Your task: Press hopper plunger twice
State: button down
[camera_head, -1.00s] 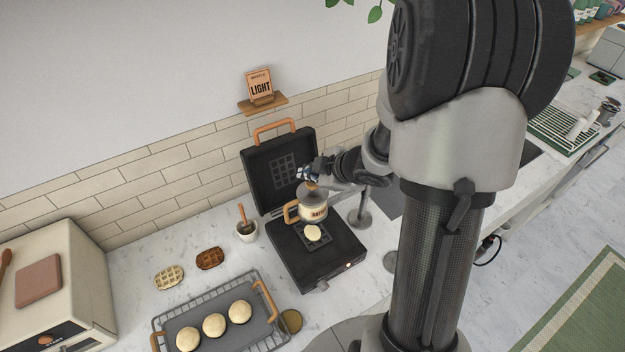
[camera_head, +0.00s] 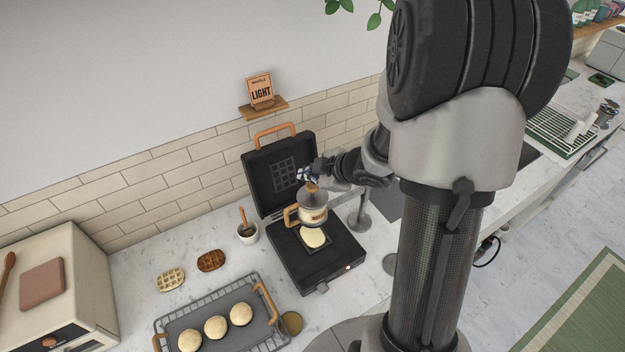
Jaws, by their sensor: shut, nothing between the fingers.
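The batter hopper (camera_head: 317,214) is a cream and grey vessel with a tan handle at its left, held over the open waffle iron (camera_head: 333,262) by a stand. The plunger (camera_head: 312,187) is the tan knob on top of the hopper. My gripper (camera_head: 309,177) is shut and empty, at or just above the knob; I cannot tell whether they touch. A pale mound of batter (camera_head: 313,237) lies on the lower plate under the hopper. The raised lid (camera_head: 281,170) stands behind.
A wire rack tray (camera_head: 262,332) with several dough rounds stands at front left. A "LIGHT" card (camera_head: 260,90) is on the wall shelf.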

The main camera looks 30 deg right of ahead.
aim_at(311, 185)
jog(key=shift+r, duration=0.3)
notch_tip(311, 185, up, 5)
jog(key=p, duration=0.5)
jog(key=shift+r, duration=0.1)
dwell(0.8)
